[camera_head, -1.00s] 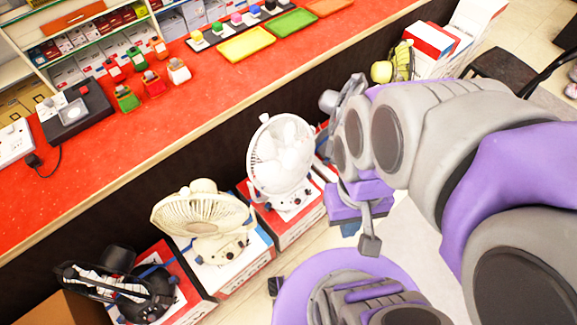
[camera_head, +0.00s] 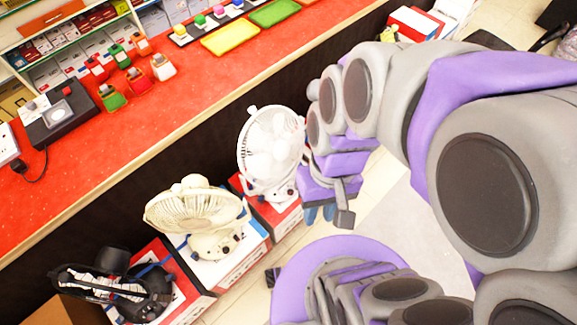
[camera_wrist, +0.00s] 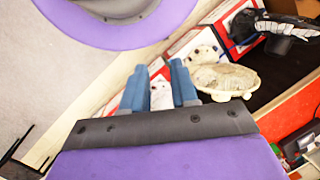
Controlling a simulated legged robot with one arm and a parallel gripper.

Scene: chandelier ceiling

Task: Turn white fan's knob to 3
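The white fan (camera_head: 270,150) stands upright on a red-and-white box at the foot of the counter in the head view. Its base (camera_head: 284,193) carries small dark knobs; their setting is too small to read. My gripper (camera_head: 320,213) is just right of the base, partly hidden by my arm. In the wrist view my gripper (camera_wrist: 160,88) has its two blue fingers apart and nothing held. A white part (camera_wrist: 161,97), apparently the fan's base, shows in the gap beyond them. I cannot tell whether a finger touches it.
A cream fan (camera_head: 200,217) stands on a box to the left, and a black fan (camera_head: 118,288) farther left. The red counter (camera_head: 190,105) runs behind them, with trays and colored items on top. Pale floor (camera_head: 405,215) is open to the right.

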